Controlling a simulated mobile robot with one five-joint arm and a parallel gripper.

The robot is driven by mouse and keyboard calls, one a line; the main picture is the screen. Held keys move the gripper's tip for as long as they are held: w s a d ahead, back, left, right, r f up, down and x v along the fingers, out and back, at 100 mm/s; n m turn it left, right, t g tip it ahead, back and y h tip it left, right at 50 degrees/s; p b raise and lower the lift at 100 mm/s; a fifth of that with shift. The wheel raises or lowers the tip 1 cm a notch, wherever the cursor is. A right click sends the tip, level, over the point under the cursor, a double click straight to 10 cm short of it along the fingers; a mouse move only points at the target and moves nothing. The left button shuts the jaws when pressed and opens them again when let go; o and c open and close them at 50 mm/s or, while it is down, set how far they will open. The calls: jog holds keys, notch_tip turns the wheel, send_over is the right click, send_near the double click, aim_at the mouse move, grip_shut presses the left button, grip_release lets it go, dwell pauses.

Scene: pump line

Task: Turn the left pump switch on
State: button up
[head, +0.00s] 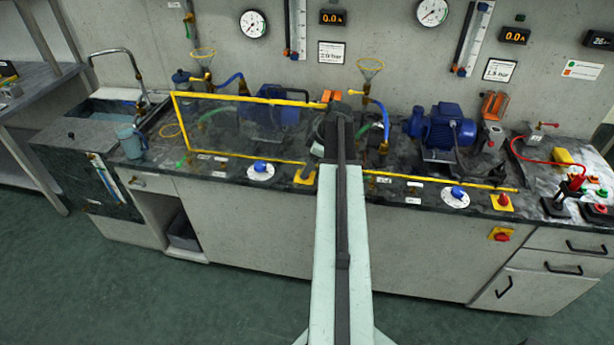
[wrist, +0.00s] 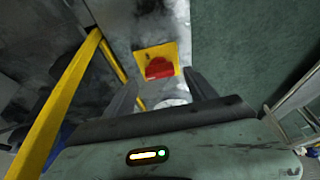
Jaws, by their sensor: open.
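The left pump switch is a red knob (wrist: 158,68) on a square yellow plate (wrist: 144,54) in the wrist view. Its handle lies roughly crosswise in that picture. In the head view the plate (head: 305,177) shows at the counter's front edge, left of my arm; its knob cannot be made out there. My gripper (wrist: 163,82) is open and empty, its two dark fingers apart on either side below the knob in the wrist view. No contact with the knob is visible.
A yellow guard frame (head: 240,160) surrounds the left pump (head: 268,118) and also shows close by in the wrist view (wrist: 62,105). White dials with blue handles (head: 260,170) (head: 455,197) sit along the front. The right pump's red switch (head: 503,200) is farther right.

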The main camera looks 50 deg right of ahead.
jog(key=shift+b+x, duration=0.4)
jog(key=shift+x, duration=0.65)
jog(key=shift+r, duration=0.1)
jog(key=c, duration=1.3)
jog(key=shift+d, duration=0.1)
jog(key=shift+c, duration=0.4)
